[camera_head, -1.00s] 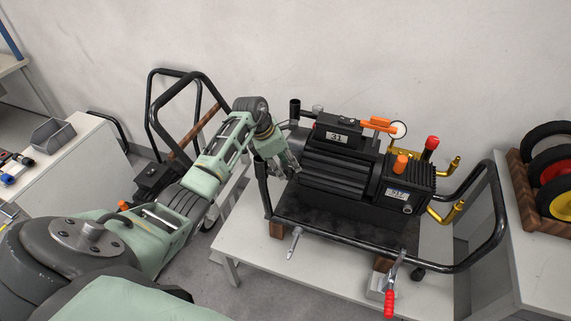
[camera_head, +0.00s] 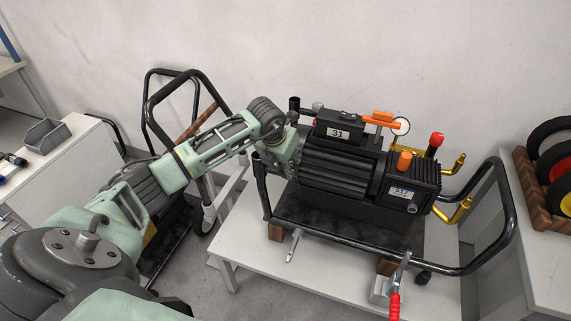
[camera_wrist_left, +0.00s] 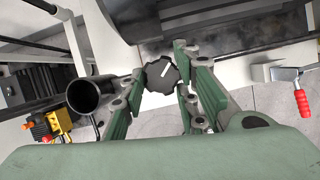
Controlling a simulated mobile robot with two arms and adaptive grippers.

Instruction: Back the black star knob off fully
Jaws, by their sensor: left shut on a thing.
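The black star knob (camera_wrist_left: 160,74) with a white pointer line shows in the left wrist view, between the fingers of my left gripper (camera_wrist_left: 161,78). The fingers are shut on its sides. In the head view, my left gripper (camera_head: 294,160) reaches the left end of the black pump (camera_head: 335,170), and the knob is hidden there. My right gripper is not in view.
The pump sits in a black tubular frame (camera_head: 483,262) on a light table (camera_head: 240,238). A red-handled clamp (camera_head: 393,303) stands at its front edge. An open black tube end (camera_wrist_left: 88,97) is close left of the fingers. A handcart (camera_head: 150,105) stands behind my arm.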

